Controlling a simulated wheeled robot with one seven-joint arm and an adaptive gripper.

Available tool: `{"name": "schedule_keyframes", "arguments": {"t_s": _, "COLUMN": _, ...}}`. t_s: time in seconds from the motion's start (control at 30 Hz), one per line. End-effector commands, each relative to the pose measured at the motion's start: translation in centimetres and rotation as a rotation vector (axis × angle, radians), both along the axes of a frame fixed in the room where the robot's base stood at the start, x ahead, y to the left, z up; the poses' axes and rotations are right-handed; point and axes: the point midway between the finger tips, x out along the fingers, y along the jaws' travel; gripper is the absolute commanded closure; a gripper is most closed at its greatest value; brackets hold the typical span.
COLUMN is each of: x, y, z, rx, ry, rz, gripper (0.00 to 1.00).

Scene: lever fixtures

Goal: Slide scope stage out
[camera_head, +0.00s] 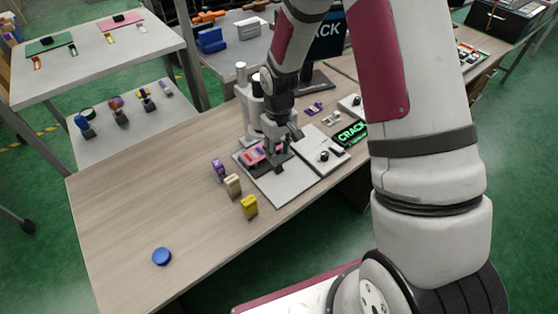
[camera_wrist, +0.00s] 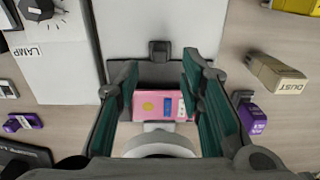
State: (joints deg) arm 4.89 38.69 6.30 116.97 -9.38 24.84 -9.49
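The scope (camera_head: 248,108) is a white upright instrument on the wooden table, and my arm hides part of it. Its dark stage (camera_wrist: 178,72) carries a pink slide or card (camera_wrist: 160,104), which also shows in the head view (camera_head: 253,156). A small dark block (camera_wrist: 159,50), perhaps the stage's tab, stands at the stage's edge over a light grey plate (camera_head: 283,187). My gripper (camera_wrist: 160,75) is open, pointing down over the stage. Contact with the dark block cannot be told.
A panel marked LAMP (camera_wrist: 52,68) with a dark knob adjoins the plate. Purple, beige and yellow (camera_head: 249,206) small blocks stand left of the plate, the beige one marked DUST (camera_wrist: 280,75). The table's left part is mostly clear.

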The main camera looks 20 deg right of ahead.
Motion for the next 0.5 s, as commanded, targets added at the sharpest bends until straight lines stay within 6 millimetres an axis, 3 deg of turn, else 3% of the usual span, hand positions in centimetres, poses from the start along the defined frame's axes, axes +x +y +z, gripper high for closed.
{"name": "schedule_keyframes", "arguments": {"t_s": 0.2, "x": 0.0, "y": 0.0, "z": -3.3, "rx": 0.001, "ry": 0.001, "rz": -0.001, "gripper": 0.65}}
{"name": "schedule_keyframes", "arguments": {"t_s": 0.5, "x": 0.0, "y": 0.0, "z": -4.7, "rx": 0.0, "ry": -0.001, "rz": -0.001, "gripper": 0.65}}
